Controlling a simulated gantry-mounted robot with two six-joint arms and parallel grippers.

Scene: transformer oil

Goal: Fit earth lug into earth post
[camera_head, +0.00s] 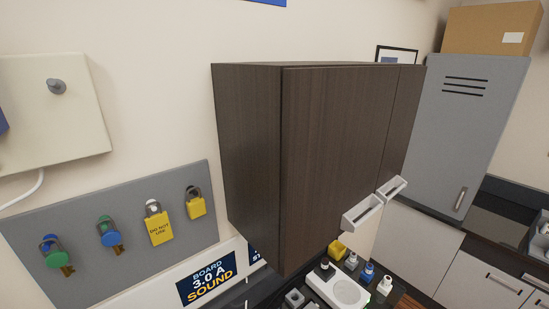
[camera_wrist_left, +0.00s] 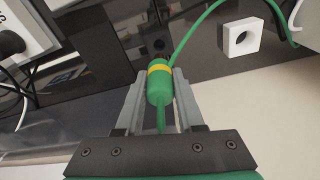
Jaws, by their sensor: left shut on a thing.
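In the left wrist view, my left gripper (camera_wrist_left: 160,100) is shut on a green plug-like piece with a yellow band, which looks like the earth lug (camera_wrist_left: 159,82). The lug lies lengthwise between the two grey fingers, with its yellow-banded end pointing away from the palm. A green cable (camera_wrist_left: 190,32) runs from near its far end up to the top right. A dark round part (camera_wrist_left: 159,45) stands just beyond the lug; I cannot tell whether it is the earth post or whether they touch. My left gripper does not show in the head view. My right gripper is in neither view.
A white block with a round hole (camera_wrist_left: 242,38) stands right of the lug. Black cables (camera_wrist_left: 22,85) hang at the left. The head view shows a dark wall cabinet (camera_head: 335,150), a padlock board (camera_head: 75,225) and a cluttered worktop with a white tray (camera_head: 345,292).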

